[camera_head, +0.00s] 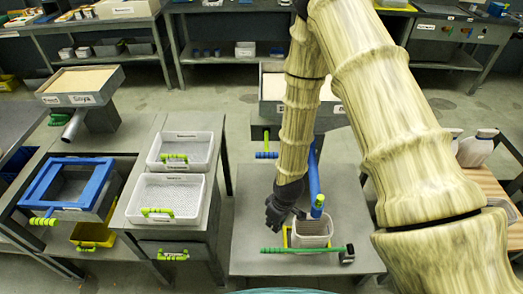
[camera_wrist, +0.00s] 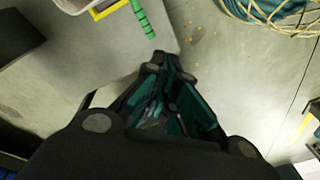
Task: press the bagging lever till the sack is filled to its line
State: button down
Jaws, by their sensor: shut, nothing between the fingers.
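A pale open sack or bin (camera_head: 311,228) stands in a yellow frame (camera_head: 287,238) on the grey table, under a blue spout (camera_head: 314,175). Its fill line and level are too small to tell. A green bar (camera_head: 303,249) lies across its front; a short green handle (camera_head: 318,203) sits at the spout. I cannot tell which is the bagging lever. My gripper (camera_head: 276,215) is shut and empty, just left of the sack and apart from the green bar. In the wrist view, my fingertips (camera_wrist: 173,66) point near the table edge, with the green bar (camera_wrist: 143,20) beyond them.
A hopper (camera_head: 272,88) stands behind the spout. White trays with green handles (camera_head: 187,149) and a blue-framed sieve (camera_head: 68,182) are on the left. A wooden pallet (camera_head: 490,190) is at right.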

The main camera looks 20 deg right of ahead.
jog(key=w+r+n, duration=0.5)
jog(key=w+r, duration=0.5)
jog(key=w, duration=0.4)
notch_tip(320, 180, up, 13)
jog(key=n+t+h, duration=0.2)
jog(key=n, duration=0.1)
send_over(262, 153)
jog(key=s+a, duration=0.1)
jog(key=s, duration=0.2)
jog(key=shift+s+r+b, duration=0.1)
jog(key=shift+b, duration=0.25)
jog(key=p+x, duration=0.1)
jog(key=x, duration=0.3)
jog(key=p+x, duration=0.1)
jog(key=x, duration=0.4)
jog(key=p+x, duration=0.2)
jog(key=x, duration=0.3)
jog(key=shift+s+d, duration=0.1)
jog(key=shift+s, duration=0.15)
